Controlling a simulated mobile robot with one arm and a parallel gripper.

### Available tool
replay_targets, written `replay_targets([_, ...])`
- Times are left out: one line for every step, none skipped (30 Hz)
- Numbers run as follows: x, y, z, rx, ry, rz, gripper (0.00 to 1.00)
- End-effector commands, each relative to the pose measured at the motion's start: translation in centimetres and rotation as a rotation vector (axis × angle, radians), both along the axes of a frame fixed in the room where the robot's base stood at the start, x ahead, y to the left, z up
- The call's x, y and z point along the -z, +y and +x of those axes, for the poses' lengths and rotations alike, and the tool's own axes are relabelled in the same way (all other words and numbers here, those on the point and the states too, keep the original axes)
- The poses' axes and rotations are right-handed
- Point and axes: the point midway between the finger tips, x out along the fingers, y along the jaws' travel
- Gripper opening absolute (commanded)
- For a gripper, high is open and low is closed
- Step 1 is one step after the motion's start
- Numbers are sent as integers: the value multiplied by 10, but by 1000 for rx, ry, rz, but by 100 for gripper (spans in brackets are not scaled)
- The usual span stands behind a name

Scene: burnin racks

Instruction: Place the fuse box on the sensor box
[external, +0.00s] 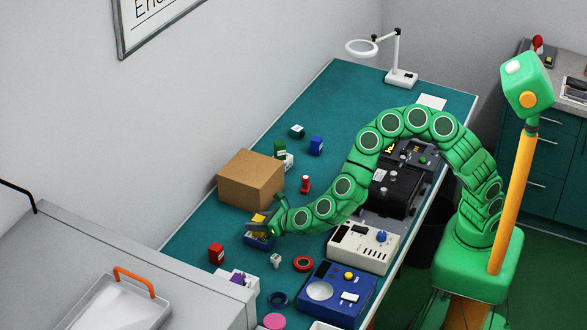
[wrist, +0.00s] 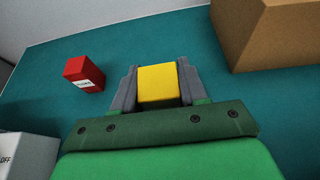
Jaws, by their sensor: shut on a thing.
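My gripper (external: 257,228) is shut on a small yellow box (wrist: 157,82), with one grey finger on each side of it. I cannot tell which box is the sensor box. Small boxes on the bench are a red one (external: 216,252), a green one (external: 280,149), a blue one (external: 316,145) and a dark teal one (external: 297,131).
A large cardboard box (external: 251,180) stands just behind my gripper. A red bottle-like item (external: 305,184), a red ring (external: 303,264) and a white instrument (external: 362,248) lie to the right. A white box (external: 236,282) stands in front. Bare teal bench shows around the red box.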

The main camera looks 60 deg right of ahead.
Motion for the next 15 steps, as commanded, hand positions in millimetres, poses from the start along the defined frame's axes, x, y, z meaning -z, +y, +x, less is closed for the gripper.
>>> replay_targets([3, 0, 0, 0, 0, 0, 12])
replay_targets([3, 0, 0, 0, -1, 1, 12])
replay_targets([3, 0, 0, -1, -1, 1, 12])
replay_targets([3, 0, 0, -1, -1, 1, 12])
replay_targets([3, 0, 0, 0, -1, 2, 12])
replay_targets([3, 0, 0, 0, -1, 2, 12])
replay_targets([3, 0, 0, 0, -1, 2, 12])
replay_targets([3, 0, 0, -1, -1, 1, 12])
replay_targets([3, 0, 0, -1, -1, 1, 12])
replay_targets([3, 0, 0, -1, -1, 1, 12])
replay_targets([4, 0, 0, -1, -1, 1, 12])
replay_targets([5, 1, 0, -1, -1, 2, 12])
replay_targets([5, 1, 0, -1, -1, 2, 12])
replay_targets([5, 1, 0, -1, -2, 2, 45])
replay_targets([5, 1, 0, -1, -2, 2, 51])
